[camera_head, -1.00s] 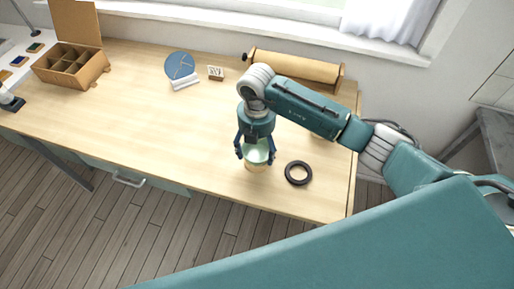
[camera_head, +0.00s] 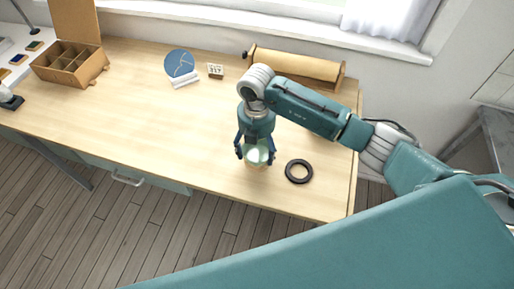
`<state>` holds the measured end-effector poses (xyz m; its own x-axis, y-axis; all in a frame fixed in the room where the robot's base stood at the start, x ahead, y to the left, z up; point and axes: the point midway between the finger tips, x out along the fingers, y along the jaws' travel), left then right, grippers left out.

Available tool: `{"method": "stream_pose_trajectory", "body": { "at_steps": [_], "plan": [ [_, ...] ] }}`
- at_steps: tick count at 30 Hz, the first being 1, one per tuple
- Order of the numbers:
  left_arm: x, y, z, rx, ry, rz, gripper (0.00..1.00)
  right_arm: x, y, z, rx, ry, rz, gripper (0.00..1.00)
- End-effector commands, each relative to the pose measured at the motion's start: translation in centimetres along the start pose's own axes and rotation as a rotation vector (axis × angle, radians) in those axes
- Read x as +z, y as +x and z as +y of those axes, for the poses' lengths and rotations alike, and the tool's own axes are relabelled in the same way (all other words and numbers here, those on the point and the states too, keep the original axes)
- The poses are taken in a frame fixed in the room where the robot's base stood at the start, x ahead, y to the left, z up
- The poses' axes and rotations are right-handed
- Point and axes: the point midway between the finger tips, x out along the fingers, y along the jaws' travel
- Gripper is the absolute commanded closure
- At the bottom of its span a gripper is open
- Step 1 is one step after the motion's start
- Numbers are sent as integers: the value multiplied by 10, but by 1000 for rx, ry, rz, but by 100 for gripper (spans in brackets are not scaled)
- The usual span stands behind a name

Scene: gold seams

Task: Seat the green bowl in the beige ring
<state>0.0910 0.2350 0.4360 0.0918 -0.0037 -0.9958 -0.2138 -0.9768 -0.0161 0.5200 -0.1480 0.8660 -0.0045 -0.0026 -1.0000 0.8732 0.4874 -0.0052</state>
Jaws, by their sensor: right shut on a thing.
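My right gripper (camera_head: 256,150) is shut on the pale green bowl (camera_head: 258,157), with its dark fingers on either side of the rim. The bowl is held upright near the front edge of the desk. A thin beige band, which looks like the beige ring (camera_head: 254,168), shows just under the bowl. The bowl and fingers hide most of it, so I cannot tell whether the bowl rests fully in it. My left gripper is not in view.
A black ring (camera_head: 299,171) lies just right of the bowl on the wooden desk (camera_head: 150,125). A brown paper roll (camera_head: 297,66), a blue disc (camera_head: 180,64) on a white stand and a small block (camera_head: 216,71) are at the back. A divided cardboard box (camera_head: 72,64) stands left.

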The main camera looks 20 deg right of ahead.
Motion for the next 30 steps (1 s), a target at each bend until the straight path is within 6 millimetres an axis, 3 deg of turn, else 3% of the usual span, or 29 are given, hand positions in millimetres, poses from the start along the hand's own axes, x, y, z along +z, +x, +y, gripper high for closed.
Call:
{"method": "stream_pose_trajectory", "body": {
  "at_steps": [19,20,23,30],
  "plan": [
    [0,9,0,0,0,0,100,0,12,0,0,0,0,60],
    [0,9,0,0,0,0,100,0,12,0,0,0,0,26],
    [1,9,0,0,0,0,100,0,12,0,0,0,0,6],
    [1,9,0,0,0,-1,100,0,12,0,-1,0,0,4]
  ]
}}
